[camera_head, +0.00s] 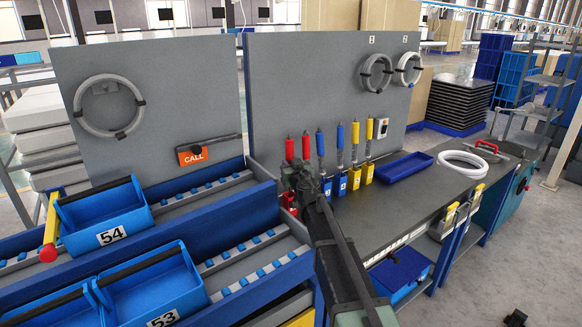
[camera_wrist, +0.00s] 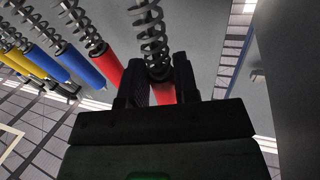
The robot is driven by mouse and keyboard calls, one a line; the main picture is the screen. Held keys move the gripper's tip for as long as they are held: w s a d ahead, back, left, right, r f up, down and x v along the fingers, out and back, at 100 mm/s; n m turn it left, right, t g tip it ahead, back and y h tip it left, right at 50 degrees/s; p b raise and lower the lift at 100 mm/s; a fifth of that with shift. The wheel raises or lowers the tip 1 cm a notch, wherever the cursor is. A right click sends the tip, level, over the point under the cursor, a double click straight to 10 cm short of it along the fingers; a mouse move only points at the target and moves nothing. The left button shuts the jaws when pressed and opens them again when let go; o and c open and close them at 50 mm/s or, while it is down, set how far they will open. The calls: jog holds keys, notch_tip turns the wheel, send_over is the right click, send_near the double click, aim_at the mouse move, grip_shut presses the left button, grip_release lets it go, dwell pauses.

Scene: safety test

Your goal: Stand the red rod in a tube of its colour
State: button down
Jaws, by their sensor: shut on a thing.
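My gripper (camera_head: 300,182) is at the left end of the workbench's row of rods. In the wrist view my gripper (camera_wrist: 160,85) is shut on a red rod (camera_wrist: 163,94), with a metal spring (camera_wrist: 151,35) running from it. In the head view this looks like the leftmost red rod (camera_head: 290,149), upright; my gripper hides its lower end. A second red rod (camera_head: 306,146) stands just right of it and also shows in the wrist view (camera_wrist: 105,78). A red tube (camera_head: 289,199) is mostly hidden behind my gripper, so I cannot tell whether the held rod is in it.
Blue rods (camera_head: 320,143) and yellow rods (camera_head: 369,129) stand to the right, above blue tubes (camera_head: 340,186) and yellow tubes (camera_head: 367,173). A blue tray (camera_head: 403,168) and white rings (camera_head: 462,164) lie further right. A grey panel (camera_head: 270,90) rises behind; blue bins (camera_head: 105,215) are left.

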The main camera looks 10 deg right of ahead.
dwell(0.4)
jog(key=c, duration=0.8)
grip_release()
jog(key=s, duration=0.8)
jog(key=r+p, duration=0.4)
jog(key=p, duration=0.1)
jog(key=r+p, duration=0.2)
jog(key=r, duration=0.1)
jog(key=shift+w+d+r, duration=0.1)
jog(key=shift+w+d, duration=0.15)
jog(key=shift+d, duration=0.15)
